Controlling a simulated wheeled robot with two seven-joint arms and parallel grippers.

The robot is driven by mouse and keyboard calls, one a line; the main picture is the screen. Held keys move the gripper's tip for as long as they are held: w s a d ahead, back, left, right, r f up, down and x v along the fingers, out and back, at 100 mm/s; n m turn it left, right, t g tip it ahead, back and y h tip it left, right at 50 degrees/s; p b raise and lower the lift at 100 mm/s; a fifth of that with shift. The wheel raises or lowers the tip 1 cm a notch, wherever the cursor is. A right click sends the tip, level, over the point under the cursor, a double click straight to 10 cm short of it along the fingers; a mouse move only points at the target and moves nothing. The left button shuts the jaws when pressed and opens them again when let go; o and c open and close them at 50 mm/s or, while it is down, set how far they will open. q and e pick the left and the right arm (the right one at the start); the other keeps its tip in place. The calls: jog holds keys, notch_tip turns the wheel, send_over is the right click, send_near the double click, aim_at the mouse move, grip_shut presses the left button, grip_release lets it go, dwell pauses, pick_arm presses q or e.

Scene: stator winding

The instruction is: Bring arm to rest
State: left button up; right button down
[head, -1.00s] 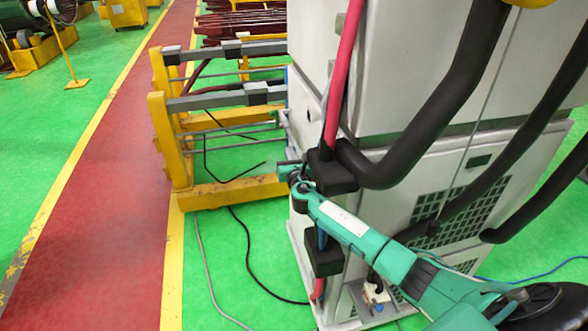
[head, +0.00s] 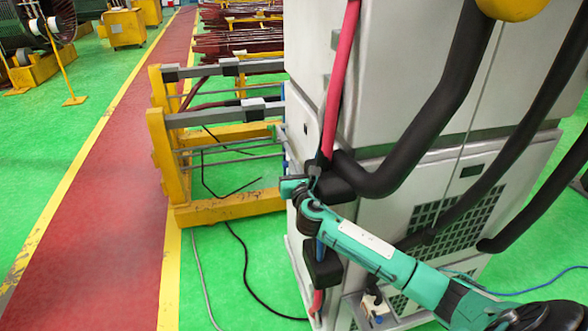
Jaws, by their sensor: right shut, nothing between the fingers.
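My right arm (head: 390,262) comes in from the bottom right, teal with a pale panel. It crosses in front of the lower part of a grey-white machine cabinet (head: 440,185). My right gripper (head: 291,187) is at the far end of the arm, by the cabinet's left edge, beside a black block and a red hose. It is shut and empty; its fingers are small and hard to make out. My left gripper is not in view.
Thick black hoses (head: 430,110) and a red hose (head: 338,85) run down the cabinet close to my arm. A yellow-and-grey frame (head: 225,208) stands left of the gripper. Cables lie on the green floor. The red walkway (head: 110,200) at left is clear.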

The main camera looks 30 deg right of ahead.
jog(key=shift+s+a+r, duration=0.15)
jog(key=shift+s+r, duration=0.05)
jog(key=shift+s, duration=0.05)
jog(key=shift+w+f, duration=0.1)
